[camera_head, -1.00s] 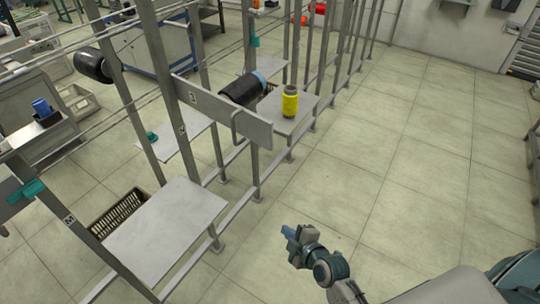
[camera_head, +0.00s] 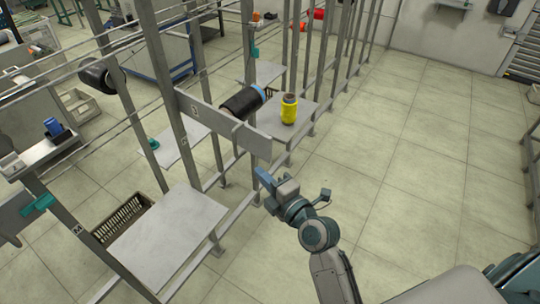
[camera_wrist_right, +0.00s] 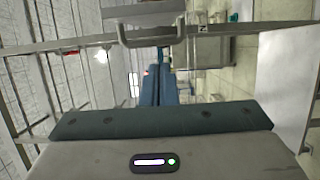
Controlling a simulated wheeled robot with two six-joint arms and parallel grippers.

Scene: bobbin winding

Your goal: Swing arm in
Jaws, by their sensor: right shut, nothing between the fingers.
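The swing arm is a flat grey bar (camera_head: 205,118) on a post of the machine frame, with a black roller with a blue end (camera_head: 243,102) beside it. A U-shaped handle (camera_head: 236,138) is on its near face; it also shows in the right wrist view (camera_wrist_right: 150,42). My right gripper (camera_head: 262,176) is just below and in front of the bar's right end, apart from the handle. Its blue fingers are shut and empty, pointing toward the bar in the wrist view (camera_wrist_right: 158,86). My left gripper is out of view.
A yellow spool (camera_head: 289,110) stands on a grey shelf (camera_head: 285,125) behind the bar. Another grey shelf (camera_head: 165,240) and a dark basket (camera_head: 123,218) are at lower left. Frame posts run back along the row. The tiled floor (camera_head: 420,150) at right is clear.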

